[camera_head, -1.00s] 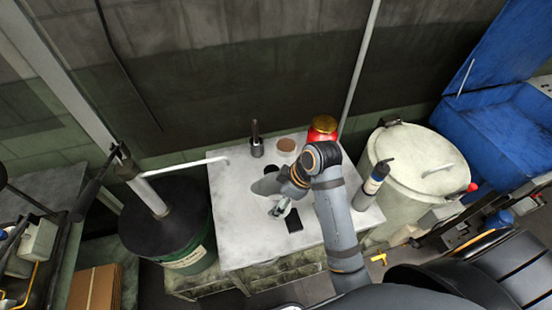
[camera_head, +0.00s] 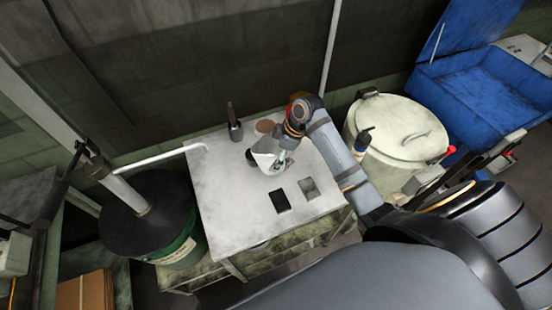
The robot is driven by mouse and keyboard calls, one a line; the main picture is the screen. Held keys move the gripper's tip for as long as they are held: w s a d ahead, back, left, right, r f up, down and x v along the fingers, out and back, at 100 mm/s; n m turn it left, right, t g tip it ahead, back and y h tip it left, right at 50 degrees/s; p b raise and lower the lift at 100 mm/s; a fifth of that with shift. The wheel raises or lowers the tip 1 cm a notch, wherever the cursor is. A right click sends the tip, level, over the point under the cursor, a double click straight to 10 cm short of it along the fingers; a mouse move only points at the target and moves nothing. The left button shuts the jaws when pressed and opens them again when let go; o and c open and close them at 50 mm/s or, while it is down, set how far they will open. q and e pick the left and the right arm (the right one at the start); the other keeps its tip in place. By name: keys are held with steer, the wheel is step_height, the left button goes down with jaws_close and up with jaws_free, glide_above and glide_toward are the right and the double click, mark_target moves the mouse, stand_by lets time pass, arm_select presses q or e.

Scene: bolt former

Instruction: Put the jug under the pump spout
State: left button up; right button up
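A pale grey jug (camera_head: 264,148) is at my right gripper (camera_head: 280,164), over the back middle of the metal table, tilted, with a dark round end toward the left. The gripper looks shut on it; the fingers are small and partly hidden by the wrist. I cannot tell whether the jug touches the tabletop. The pump (camera_head: 126,190) stands on a dark green drum at the left. Its white spout (camera_head: 165,157) reaches over the table's back left corner, apart from the jug. My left gripper is not in view.
The table (camera_head: 230,215) has a dark opening (camera_head: 279,201) and a grey square (camera_head: 309,188) near its front. A dark-handled tool (camera_head: 234,122) and a brown disc (camera_head: 265,126) stand at the back. The table's left side is clear.

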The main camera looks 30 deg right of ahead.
steer(key=shift+w+d+f, duration=0.25)
steer(key=shift+w+f, duration=0.2)
steer(key=shift+f, duration=0.1)
step_height(320, 180, down, 3)
steer(key=shift+d+f+p, duration=0.1)
steer(key=shift+d+p, duration=0.05)
steer(key=shift+p, duration=0.5)
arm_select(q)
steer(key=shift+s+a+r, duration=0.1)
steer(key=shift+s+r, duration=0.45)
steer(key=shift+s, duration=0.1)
arm_select(e)
steer(key=shift+f, duration=0.15)
steer(key=shift+f, duration=0.1)
steer(key=o, duration=1.3)
